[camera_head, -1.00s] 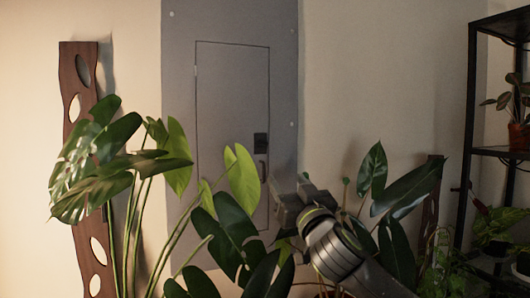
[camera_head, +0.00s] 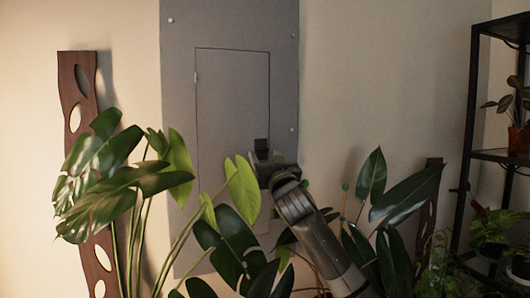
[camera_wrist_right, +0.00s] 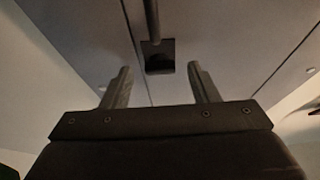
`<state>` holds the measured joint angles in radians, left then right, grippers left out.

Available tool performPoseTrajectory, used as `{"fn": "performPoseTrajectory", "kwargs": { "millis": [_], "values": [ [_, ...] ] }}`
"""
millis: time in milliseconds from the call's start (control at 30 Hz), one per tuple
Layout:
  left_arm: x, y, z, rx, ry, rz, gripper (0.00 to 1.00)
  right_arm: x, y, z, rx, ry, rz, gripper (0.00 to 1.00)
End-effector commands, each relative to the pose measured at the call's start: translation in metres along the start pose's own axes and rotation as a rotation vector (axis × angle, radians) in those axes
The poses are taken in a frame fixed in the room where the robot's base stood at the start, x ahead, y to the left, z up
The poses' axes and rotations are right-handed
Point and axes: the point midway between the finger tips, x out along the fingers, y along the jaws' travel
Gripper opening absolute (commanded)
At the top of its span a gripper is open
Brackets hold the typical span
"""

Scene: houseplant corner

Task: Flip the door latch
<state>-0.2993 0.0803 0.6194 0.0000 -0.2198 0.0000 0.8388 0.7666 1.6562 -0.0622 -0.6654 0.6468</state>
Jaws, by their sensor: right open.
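A grey wall panel (camera_head: 180,110) holds a narrow door (camera_head: 228,100) outlined by a dark seam. The door's latch has a small dark plate (camera_head: 261,144), mostly hidden behind my right gripper (camera_head: 262,162) in the head view. In the right wrist view the latch plate (camera_wrist_right: 159,62) sits just beyond the fingertips, with a thin handle bar (camera_wrist_right: 152,18) running from it to the top edge. My right gripper (camera_wrist_right: 162,84) is open and empty, its two fingers apart on either side of the latch plate's line. No contact with the latch shows. My left gripper is not in view.
Large-leaved plants (camera_head: 100,180) stand in front of the panel's left and lower parts, and more leaves (camera_head: 400,200) flank my right arm. A carved wooden board (camera_head: 75,90) leans at the left. A black shelf (camera_head: 472,120) with potted plants stands at the right.

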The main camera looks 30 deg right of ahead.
Motion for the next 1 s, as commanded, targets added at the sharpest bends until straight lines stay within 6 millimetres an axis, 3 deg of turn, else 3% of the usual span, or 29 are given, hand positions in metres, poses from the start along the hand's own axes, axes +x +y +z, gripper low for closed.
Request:
{"fn": "performPoseTrajectory", "kwargs": {
  "millis": [467, 800, 1000],
  "values": [
    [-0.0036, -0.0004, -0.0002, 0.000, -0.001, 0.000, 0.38, 0.0111, -0.0002, 0.0001, 0.000, 0.000, 0.000, 0.55],
    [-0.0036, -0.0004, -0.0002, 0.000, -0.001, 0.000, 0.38, 0.0109, -0.0002, 0.0001, 0.000, 0.000, -0.001, 0.11],
    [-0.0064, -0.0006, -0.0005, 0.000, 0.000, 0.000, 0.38, 0.0113, 0.0001, -0.0007, -0.009, 0.000, -0.004, 0.10]
  ]
}}
